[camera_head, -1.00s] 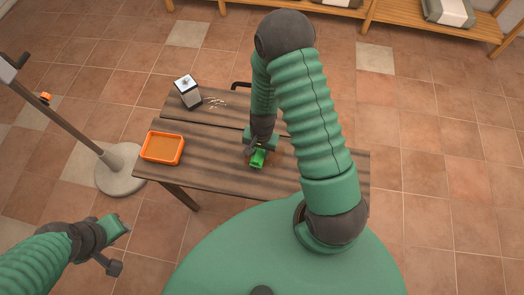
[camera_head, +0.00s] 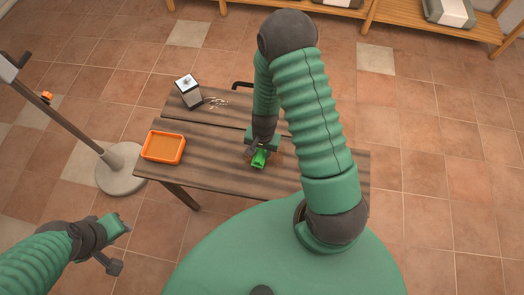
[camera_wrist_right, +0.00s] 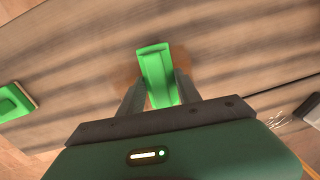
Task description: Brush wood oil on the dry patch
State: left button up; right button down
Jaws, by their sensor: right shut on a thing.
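My right gripper (camera_head: 261,150) is shut on a green brush (camera_wrist_right: 158,75). The brush also shows in the head view (camera_head: 259,160), low over the wooden table (camera_head: 215,175). In the right wrist view, a brownish patch (camera_wrist_right: 124,76) shows on the wood on both sides of the brush. The brush hides its middle, and I cannot see the bristles. An orange tray (camera_head: 181,151) with brown oil (camera_head: 163,146) stands at the table's left end. My left gripper (camera_head: 117,246) hangs empty at the lower left, away from the table; its fingers are unclear.
A grey metal box (camera_head: 188,92) stands at the table's far left beside pale shavings (camera_head: 216,102). A green object (camera_wrist_right: 14,102) lies at the left of the right wrist view. A stand with a round base (camera_head: 120,170) is left of the table.

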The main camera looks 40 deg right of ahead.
jog(key=shift+w+d, duration=1.7)
jog(key=shift+d, duration=0.15)
